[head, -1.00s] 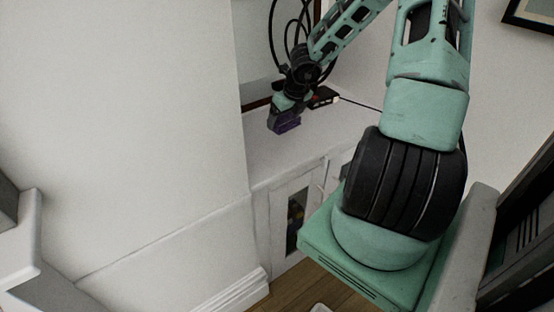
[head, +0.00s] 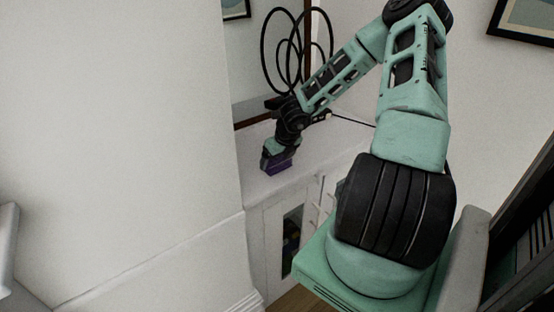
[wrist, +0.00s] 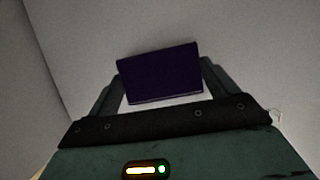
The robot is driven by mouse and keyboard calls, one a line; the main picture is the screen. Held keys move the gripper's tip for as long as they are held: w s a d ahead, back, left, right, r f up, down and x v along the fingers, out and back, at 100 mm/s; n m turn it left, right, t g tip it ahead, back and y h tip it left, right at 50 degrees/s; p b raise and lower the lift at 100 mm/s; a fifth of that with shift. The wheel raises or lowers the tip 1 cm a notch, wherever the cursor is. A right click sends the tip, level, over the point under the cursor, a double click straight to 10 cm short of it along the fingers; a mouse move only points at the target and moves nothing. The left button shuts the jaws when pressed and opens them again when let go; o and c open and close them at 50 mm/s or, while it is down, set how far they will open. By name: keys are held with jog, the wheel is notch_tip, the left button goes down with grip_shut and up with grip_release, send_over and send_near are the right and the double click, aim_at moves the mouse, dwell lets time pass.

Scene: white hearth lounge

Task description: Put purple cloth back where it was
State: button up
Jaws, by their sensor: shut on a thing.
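The purple cloth (head: 279,168) looks like a small, dark purple folded block. My gripper (head: 276,162) is shut on it, over the white cabinet top (head: 257,186) near its front left part. In the wrist view the cloth (wrist: 160,74) sits between the two fingers of my gripper (wrist: 160,88), with a pale surface behind it. I cannot tell whether the cloth touches the cabinet top.
A white wall (head: 120,120) stands close to the left of my gripper. The cabinet has glass-paned doors with handles (head: 318,205) below. A black looped ornament (head: 283,45) and a brown-framed panel stand behind my arm.

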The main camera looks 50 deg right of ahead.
jog(key=shift+f, duration=0.1)
jog(key=o, duration=0.7)
jog(key=p+v, duration=0.3)
jog(key=v, duration=0.9)
jog(key=shift+s, duration=0.1)
